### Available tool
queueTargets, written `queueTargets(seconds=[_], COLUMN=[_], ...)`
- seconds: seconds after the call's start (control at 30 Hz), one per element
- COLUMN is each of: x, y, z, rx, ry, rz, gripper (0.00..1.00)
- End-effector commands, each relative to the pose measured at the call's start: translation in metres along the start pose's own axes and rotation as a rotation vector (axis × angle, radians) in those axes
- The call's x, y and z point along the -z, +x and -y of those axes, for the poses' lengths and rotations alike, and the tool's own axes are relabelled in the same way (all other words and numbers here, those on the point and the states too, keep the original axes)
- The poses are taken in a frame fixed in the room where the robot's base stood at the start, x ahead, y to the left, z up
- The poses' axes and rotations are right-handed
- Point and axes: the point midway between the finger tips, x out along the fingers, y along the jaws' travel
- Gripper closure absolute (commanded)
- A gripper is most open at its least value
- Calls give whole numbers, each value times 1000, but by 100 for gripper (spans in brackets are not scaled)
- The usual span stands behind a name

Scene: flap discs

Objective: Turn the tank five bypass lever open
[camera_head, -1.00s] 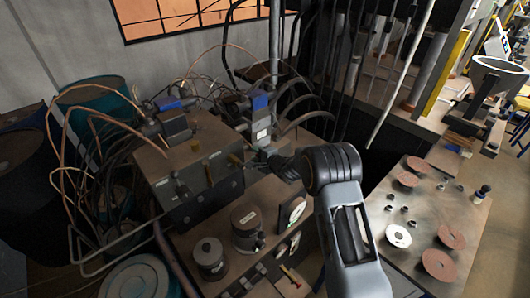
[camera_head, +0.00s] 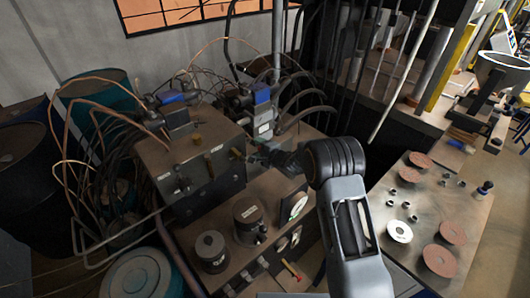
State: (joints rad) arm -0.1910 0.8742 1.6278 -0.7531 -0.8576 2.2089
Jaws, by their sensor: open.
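A grey metal valve box (camera_head: 165,163) stands on the bench at the left centre. Its front carries small dark and brass-coloured fittings, including a brass fitting (camera_head: 237,153) near its right end. The labels are too small to read, so I cannot tell which fitting is the tank five bypass lever. My gripper (camera_head: 257,157) is dark and small in the view, just right of the brass fitting and the box's right end. It is open. Its fingertips blend into the dark background, and I cannot tell whether they touch anything.
Two round canisters, one (camera_head: 211,252) and another (camera_head: 249,222), stand on the bench below the box. Cables and hoses crowd behind and left. A blue-topped unit (camera_head: 262,105) stands behind my gripper. A table (camera_head: 408,258) with flap discs (camera_head: 439,260) is at the right.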

Motion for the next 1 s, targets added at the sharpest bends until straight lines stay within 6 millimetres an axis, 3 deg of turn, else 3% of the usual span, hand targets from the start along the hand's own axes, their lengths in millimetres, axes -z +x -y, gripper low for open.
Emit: queueTargets(seconds=[0.17,0.6,0.8,1.0], x=[1,0,0,0], y=[-22,-107,-128,-135], z=[-1,-1,-1,0], rx=[2,1,0,1], ry=[0,0,-1,0], rz=[-2,-1,0,1], gripper=[42,42,42,42])
